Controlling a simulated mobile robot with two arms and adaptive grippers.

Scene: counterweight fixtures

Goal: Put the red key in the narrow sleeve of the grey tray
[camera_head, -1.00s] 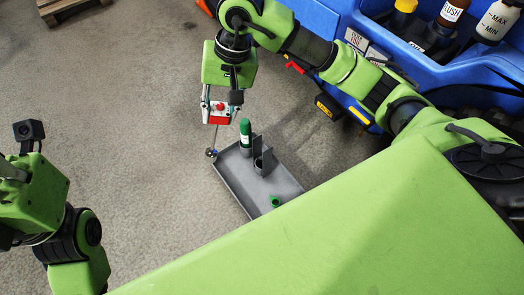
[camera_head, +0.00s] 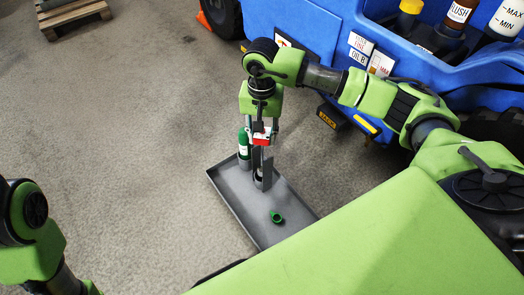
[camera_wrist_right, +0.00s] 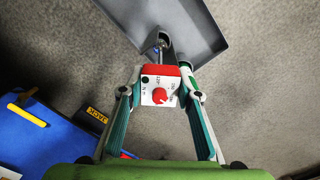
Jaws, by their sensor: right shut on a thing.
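The red key is a red and white block with a red knob and a thin rod (camera_head: 263,138); it also shows in the right wrist view (camera_wrist_right: 158,84). My right gripper (camera_head: 262,130) is shut on its block, with a finger on each side (camera_wrist_right: 160,98). The key is over the grey tray (camera_head: 290,196), rod pointing down. The rod's lower end is at the upright grey narrow sleeve (camera_head: 262,182); I cannot tell whether it is inside or just above. The left gripper is out of view; only part of my left arm shows.
A green bottle (camera_head: 243,145) stands in a holder on the tray, close beside the key. A small green piece (camera_head: 277,217) is on the tray nearer to me. A blue machine (camera_head: 330,50) stands behind on the right. Floor left of the tray is clear.

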